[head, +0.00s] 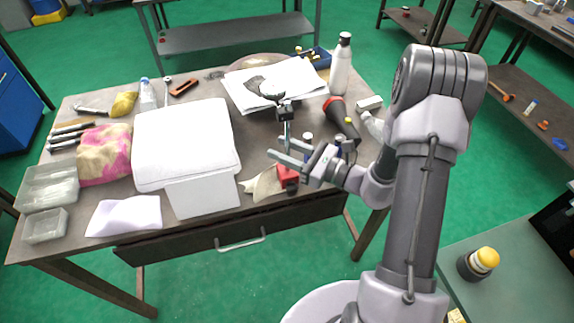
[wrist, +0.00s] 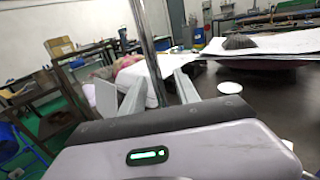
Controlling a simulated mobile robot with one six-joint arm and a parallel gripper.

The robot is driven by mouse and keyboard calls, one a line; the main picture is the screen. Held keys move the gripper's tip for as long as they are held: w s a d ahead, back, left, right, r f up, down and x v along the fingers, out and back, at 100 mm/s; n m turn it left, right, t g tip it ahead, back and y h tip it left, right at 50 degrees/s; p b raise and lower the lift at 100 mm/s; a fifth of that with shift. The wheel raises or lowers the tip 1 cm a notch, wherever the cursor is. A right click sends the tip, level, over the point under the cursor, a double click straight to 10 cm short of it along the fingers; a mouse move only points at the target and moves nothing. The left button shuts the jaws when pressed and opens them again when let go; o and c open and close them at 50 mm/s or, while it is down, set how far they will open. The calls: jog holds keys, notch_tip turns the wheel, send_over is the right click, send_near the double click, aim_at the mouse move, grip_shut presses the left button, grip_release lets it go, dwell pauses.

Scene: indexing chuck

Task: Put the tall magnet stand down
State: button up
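The tall magnet stand has a red base (head: 287,174), a thin upright metal post (head: 287,131) and a dark clamp (head: 285,111) with a round dial (head: 272,91) above. Its base is at the table's front edge, right of the white box, and looks set down on the tabletop; the contact is partly hidden. My gripper (head: 279,149) is at the lower post, above the base, with its fingers apart. In the wrist view the post (wrist: 149,50) stands between my spread fingers (wrist: 160,78), with gaps showing beside it. The base is outside the wrist view.
On the table (head: 255,215), a white lidded box (head: 190,150) stands left of the stand and a cloth (head: 262,186) lies beside its base. Papers (head: 300,80) lie behind, and a white bottle (head: 341,65) and a red-black tool (head: 340,115) are back right. Small bottles stand near my gripper.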

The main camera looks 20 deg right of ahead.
jog(key=shift+x, duration=1.05)
jog(key=shift+d, duration=0.1)
grip_shut()
dwell(0.4)
